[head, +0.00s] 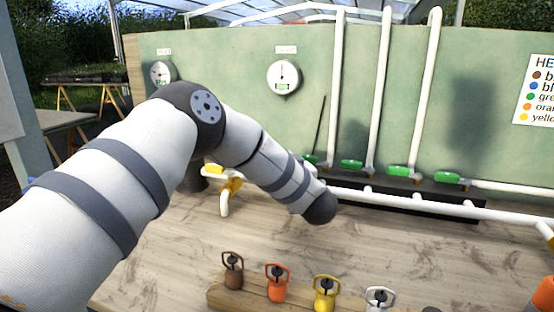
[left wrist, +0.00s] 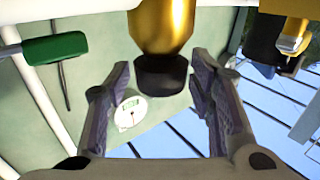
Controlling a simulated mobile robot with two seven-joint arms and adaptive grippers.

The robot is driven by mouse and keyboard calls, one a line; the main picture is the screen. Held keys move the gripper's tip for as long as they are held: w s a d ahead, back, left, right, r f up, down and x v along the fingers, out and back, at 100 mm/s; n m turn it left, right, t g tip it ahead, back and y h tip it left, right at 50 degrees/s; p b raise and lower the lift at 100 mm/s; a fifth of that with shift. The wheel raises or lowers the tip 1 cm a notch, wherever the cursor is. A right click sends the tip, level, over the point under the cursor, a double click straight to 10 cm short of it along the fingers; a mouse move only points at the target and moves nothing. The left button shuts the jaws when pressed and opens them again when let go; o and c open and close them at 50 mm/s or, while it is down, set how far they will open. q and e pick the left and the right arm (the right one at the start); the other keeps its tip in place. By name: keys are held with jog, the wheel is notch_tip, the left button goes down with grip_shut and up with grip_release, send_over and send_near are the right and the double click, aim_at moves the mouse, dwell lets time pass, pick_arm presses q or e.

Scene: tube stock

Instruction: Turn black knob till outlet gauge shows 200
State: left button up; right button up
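The black knob (left wrist: 160,76) sits at the end of a brass body (left wrist: 165,25) in the left wrist view. My left gripper (left wrist: 162,75) is open, with one finger on each side of the knob and gaps between them. In the head view my left forearm hides this gripper, and I cannot make out the knob there. Two round white gauges hang on the green wall, one at the far left (head: 162,74) and one nearer the middle (head: 284,77). Their labels and readings are too small to read. One gauge also shows in the left wrist view (left wrist: 130,113). My right gripper is out of view.
White pipes (head: 381,90) with several green-handled valves (head: 398,170) run along the wall. A yellow handle (head: 232,186) is beside my forearm. A wooden rack (head: 247,298) at the front carries coloured ringed pieces. The bench (head: 190,235) between is clear.

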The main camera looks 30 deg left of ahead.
pick_arm(q)
jog(key=v, duration=1.2)
jog(key=shift+r, duration=0.1)
